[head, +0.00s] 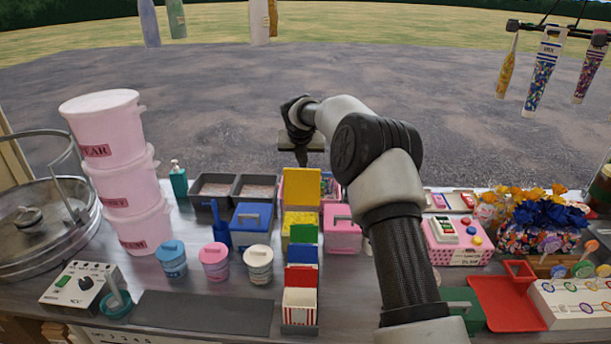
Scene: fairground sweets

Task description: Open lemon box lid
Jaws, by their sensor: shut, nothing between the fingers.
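The lemon box is the yellow box (300,232) in the middle of the counter, between a blue box and a pink box. Its yellow lid (302,184) stands up at the back of the box, and yellow contents show below it. My gripper (303,158) is above and behind the raised lid, pointing down. It is shut and empty, and appears apart from the lid.
The blue box (251,222) and the pink box (343,234) look closed. Two grey trays (218,190) lie at the back left. A stack of pink tubs (118,175) stands at the left. Small lidded pots (214,260) and a red tray (505,302) are nearer the front.

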